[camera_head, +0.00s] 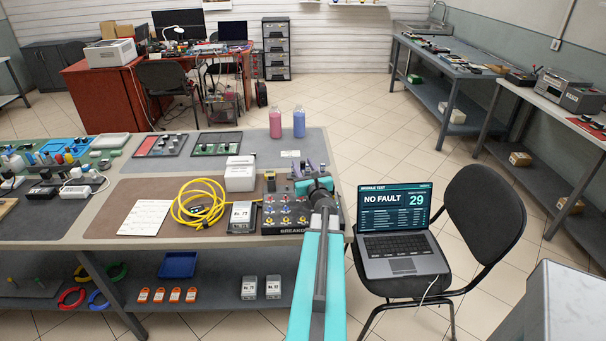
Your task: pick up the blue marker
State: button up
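I cannot pick out a blue marker for certain. A blue ring (98,300) lies on the lower shelf among rings of other colours, but I cannot tell if it is the marker. My gripper (311,173) is at the end of my turquoise arm, over the right end of the workbench at the breakout box (287,214). Its fingertips are small and partly hidden by the wrist, so I cannot tell if it is open or shut. The blue ring is far to its lower left.
A yellow coiled cable (200,203) and a grey module (242,217) lie left of my gripper. A pink bottle (275,124) and a blue bottle (299,123) stand behind it. A chair (480,215) with a laptop (395,230) stands at the right.

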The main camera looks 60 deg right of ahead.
dwell(0.3)
jog(key=shift+p+x, duration=0.7)
jog(key=shift+x, duration=0.35)
jog(key=shift+p+x, duration=0.75)
jog(key=shift+x, duration=0.8)
jog(key=shift+c, duration=0.3)
grip_shut()
